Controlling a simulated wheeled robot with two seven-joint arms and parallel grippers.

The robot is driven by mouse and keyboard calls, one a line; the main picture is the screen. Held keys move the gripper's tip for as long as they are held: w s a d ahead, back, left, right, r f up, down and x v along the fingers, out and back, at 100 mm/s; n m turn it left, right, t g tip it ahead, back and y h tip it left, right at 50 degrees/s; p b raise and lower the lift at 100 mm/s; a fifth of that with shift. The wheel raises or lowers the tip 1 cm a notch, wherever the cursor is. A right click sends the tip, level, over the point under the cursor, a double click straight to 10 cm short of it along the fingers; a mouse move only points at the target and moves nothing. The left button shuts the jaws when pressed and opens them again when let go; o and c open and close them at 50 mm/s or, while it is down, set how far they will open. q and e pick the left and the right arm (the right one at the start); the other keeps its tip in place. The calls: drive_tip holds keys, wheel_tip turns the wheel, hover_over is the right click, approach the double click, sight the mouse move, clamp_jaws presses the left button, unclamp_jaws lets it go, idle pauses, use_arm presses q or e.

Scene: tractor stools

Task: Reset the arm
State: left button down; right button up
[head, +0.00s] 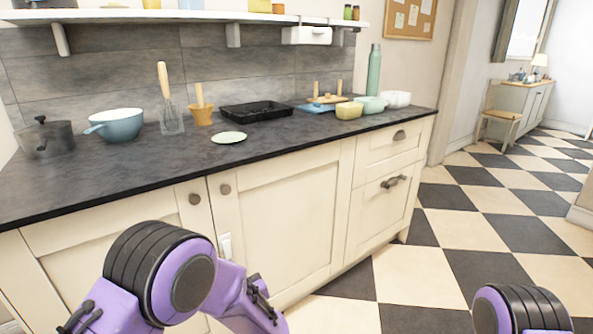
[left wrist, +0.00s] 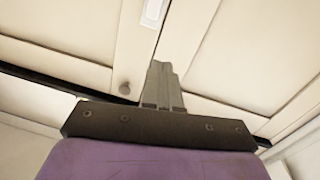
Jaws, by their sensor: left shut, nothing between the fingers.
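My left arm bends up at the lower left of the head view, in front of the cream cabinets (head: 285,222). Its fingertips do not show clearly there. In the left wrist view my left gripper (left wrist: 161,72) is shut, its fingers together and empty. It points at the cabinet fronts, near a round knob (left wrist: 124,88) and a white handle (left wrist: 151,12). Only a purple and black part of my right arm shows at the lower right of the head view. The right gripper is out of view.
The checkered floor (head: 485,215) to the right is clear.

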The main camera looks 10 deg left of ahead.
use_arm(q)
drive_tip(key=s+a+f+m+g+h, duration=0.1)
drive_tip(key=s+a+f+g+h, duration=0.25)
drive_tip(key=s+f, duration=0.75)
drive_tip(key=s+a+f+m+g+h, duration=0.1)
drive_tip(key=s+a+f+g+h, duration=0.25)
drive_tip(key=s+f, duration=0.8)
drive_tip(key=s+a+g, duration=0.2)
drive_tip(key=s+g, duration=0.2)
drive_tip(key=s, duration=1.1)
wheel_tip(320, 180, up, 13)
drive_tip(key=p, duration=1.4)
drive_tip(key=shift+s+f, duration=0.2)
drive_tip(key=shift+s, duration=0.25)
